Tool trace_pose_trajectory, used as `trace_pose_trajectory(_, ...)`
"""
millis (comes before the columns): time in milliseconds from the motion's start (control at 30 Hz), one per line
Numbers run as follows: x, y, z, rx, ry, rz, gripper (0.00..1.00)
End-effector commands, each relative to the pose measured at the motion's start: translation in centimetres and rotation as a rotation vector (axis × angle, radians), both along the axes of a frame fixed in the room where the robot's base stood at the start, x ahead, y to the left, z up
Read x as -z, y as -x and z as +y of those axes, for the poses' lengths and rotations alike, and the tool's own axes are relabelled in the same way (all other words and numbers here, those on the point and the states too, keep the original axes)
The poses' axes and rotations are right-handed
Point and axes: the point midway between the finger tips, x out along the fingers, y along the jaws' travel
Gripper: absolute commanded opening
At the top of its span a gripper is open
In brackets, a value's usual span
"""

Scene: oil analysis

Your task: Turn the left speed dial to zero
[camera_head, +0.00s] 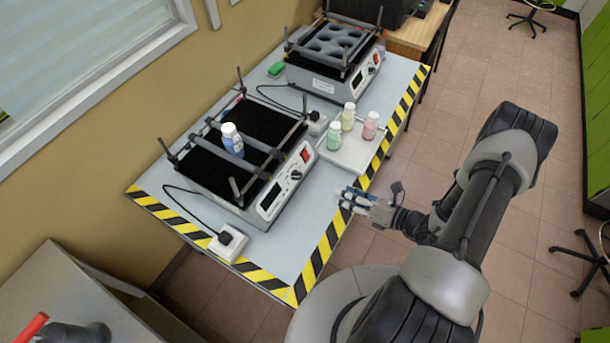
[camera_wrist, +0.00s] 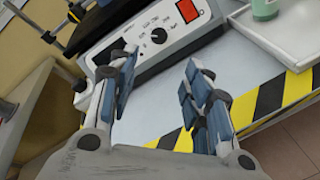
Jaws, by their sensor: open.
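The near shaker (camera_head: 272,200) stands on the table with a black platform and a white front panel. Its panel (camera_wrist: 135,42) fills the upper middle of the wrist view. A round black dial (camera_wrist: 158,35) with a pointer mark sits on the panel, and it shows small in the head view (camera_head: 295,175). The printed scale around it is too small to read. My gripper (camera_wrist: 160,72) is open and empty, its blue-padded fingers apart in front of the panel, not touching the dial. In the head view my gripper (camera_head: 352,202) is right of the panel, by the table edge.
A blue-labelled bottle (camera_head: 232,140) stands on the near shaker. A red switch (camera_wrist: 187,10) is right of the dial. Several small bottles stand on or by a white tray (camera_head: 345,155). A second shaker (camera_head: 330,65) is behind. A socket box (camera_head: 228,240) sits at the front.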

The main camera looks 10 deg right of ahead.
Motion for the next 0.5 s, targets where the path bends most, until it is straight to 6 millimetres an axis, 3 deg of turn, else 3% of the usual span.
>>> trace_pose_trajectory(500, 3.2, -7.8, 6.8, -0.012, 0.003, -0.003, 0.45)
